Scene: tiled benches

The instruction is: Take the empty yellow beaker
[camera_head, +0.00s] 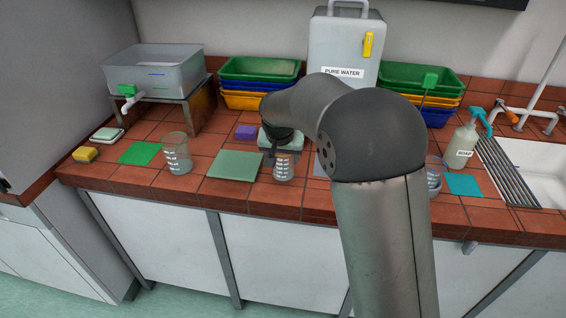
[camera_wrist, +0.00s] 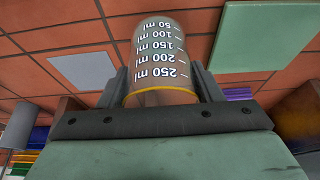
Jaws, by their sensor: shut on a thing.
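The yellow beaker is a clear measuring beaker with white volume marks and a yellow rim line (camera_wrist: 160,42). I see no liquid in it. In the head view the beaker (camera_head: 284,169) is above or on the tiled bench, just right of a pale green mat (camera_head: 235,165); I cannot tell whether it touches the tiles. My gripper (camera_wrist: 161,88) is shut on the beaker, with one finger on each side near the rim. In the head view my arm partly covers the gripper (camera_head: 283,154).
Another beaker (camera_head: 177,154) stands left, next to a green mat (camera_head: 141,153). A third beaker (camera_head: 434,177) is partly behind my arm, near a blue mat (camera_head: 464,185). Behind are a water container (camera_head: 342,42), stacked trays (camera_head: 260,68) and a tank (camera_head: 154,72). A soap bottle (camera_head: 461,147) and sink are right.

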